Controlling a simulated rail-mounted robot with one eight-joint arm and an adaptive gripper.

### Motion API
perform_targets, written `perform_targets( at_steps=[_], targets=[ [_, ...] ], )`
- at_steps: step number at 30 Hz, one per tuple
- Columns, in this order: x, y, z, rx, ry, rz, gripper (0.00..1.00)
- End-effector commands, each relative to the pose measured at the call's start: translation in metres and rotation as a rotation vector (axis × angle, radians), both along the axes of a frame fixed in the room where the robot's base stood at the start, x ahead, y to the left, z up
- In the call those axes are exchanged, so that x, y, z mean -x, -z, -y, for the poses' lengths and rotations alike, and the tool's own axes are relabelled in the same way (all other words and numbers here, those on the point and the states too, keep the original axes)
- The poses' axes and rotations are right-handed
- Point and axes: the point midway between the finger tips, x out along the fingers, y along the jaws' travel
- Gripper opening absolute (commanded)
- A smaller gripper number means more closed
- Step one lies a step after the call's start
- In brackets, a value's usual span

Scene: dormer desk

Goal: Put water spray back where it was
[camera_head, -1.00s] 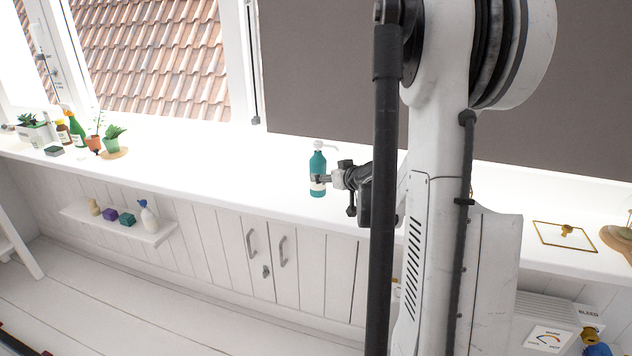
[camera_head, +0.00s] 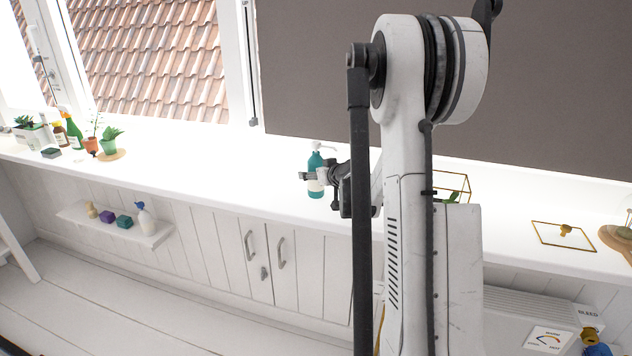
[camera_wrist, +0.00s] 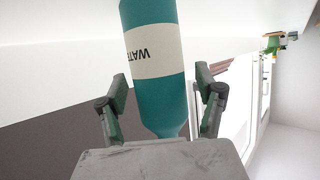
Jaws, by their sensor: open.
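The water spray, a teal bottle (camera_head: 315,162) with a white pump head and pale label, stands upright on the white desk in the head view. In the wrist view the bottle (camera_wrist: 158,100) lies between the fingers, its label reading upside down. My gripper (camera_head: 307,176) is at the bottle's middle height in the head view and hides part of it. In the wrist view my gripper (camera_wrist: 162,85) is open, with a gap between each finger and the bottle. The pump head is outside the wrist view.
Potted plants (camera_head: 110,140) and a green spray bottle (camera_head: 75,135) stand at the desk's left end. A gold-framed glass box (camera_head: 453,184) stands behind my arm. A flat gold-framed piece (camera_head: 566,235) lies at right. The desk (camera_head: 215,165) left of the bottle is clear.

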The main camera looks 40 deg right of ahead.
Motion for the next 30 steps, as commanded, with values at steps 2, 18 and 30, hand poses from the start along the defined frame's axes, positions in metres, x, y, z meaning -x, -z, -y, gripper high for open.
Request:
perform_targets(
  at_steps=[2,18,30],
  targets=[
    [0.0,0.0,0.0,0.0,0.0,0.0,0.64],
    [0.0,0.0,0.0,0.0,0.0,0.0,0.0],
    [0.001,-0.026,0.0,0.0,0.0,0.0,0.0]
  ],
)
